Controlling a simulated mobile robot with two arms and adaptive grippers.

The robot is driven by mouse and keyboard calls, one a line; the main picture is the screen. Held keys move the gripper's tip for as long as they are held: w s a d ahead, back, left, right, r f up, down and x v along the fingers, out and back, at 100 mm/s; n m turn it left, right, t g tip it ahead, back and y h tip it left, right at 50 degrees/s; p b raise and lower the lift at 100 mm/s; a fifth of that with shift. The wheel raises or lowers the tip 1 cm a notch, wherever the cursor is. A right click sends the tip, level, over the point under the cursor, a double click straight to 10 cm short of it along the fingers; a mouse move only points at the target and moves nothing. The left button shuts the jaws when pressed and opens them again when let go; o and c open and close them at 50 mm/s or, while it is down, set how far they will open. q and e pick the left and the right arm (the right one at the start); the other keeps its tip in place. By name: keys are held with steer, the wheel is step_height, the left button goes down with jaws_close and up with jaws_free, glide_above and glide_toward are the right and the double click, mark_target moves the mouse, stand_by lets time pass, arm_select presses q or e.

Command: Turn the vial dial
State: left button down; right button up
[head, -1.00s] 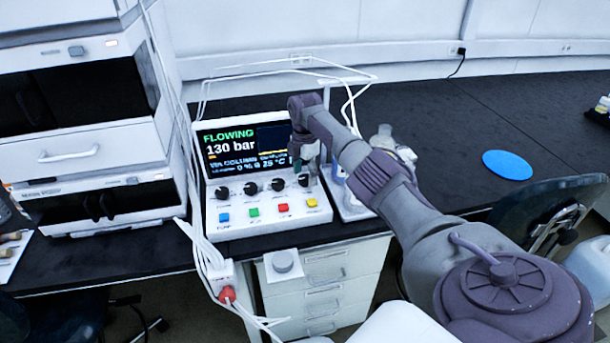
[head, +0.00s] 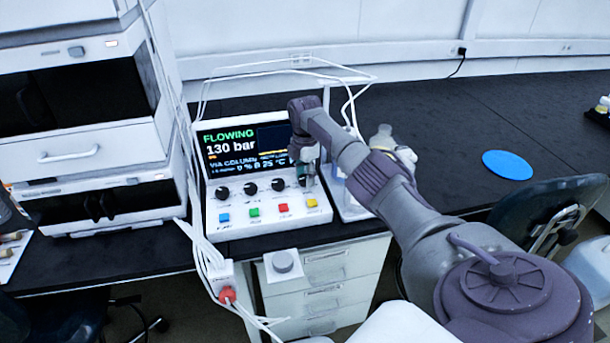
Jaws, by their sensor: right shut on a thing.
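The white control box (head: 243,227) stands near the bench's front edge. Its screen (head: 228,145) reads "FLOWING" and "130 bar". Below the screen is a row of black dials; the left one (head: 222,192) and the middle ones (head: 278,184) show clearly. My right gripper (head: 306,180) points down at the rightmost dial of the row and is shut on it; the fingers hide most of that dial. Which dial is the vial dial I cannot read. My left gripper is not in view.
Coloured buttons, such as the yellow one (head: 312,203), lie just in front of the dials. A white instrument stack (head: 80,150) stands left. White tubing runs above and beside the box. A blue disc (head: 507,164) lies on the open black bench to the right.

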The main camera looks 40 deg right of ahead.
steer(key=m+p, duration=0.2)
steer(key=m, duration=0.2)
steer(key=shift+r+p, duration=0.1)
steer(key=shift+p, duration=0.2)
steer(key=m+p, duration=0.1)
steer(key=m, duration=0.1)
steer(key=shift+m, duration=0.3)
steer(key=m+p, duration=0.1)
steer(key=m, duration=0.2)
steer(key=shift+m, duration=0.3)
steer(key=m+p, duration=0.1)
steer(key=m, duration=0.9)
steer(key=shift+p, duration=0.3)
steer(key=shift+m, duration=1.5)
steer(key=o, duration=1.1)
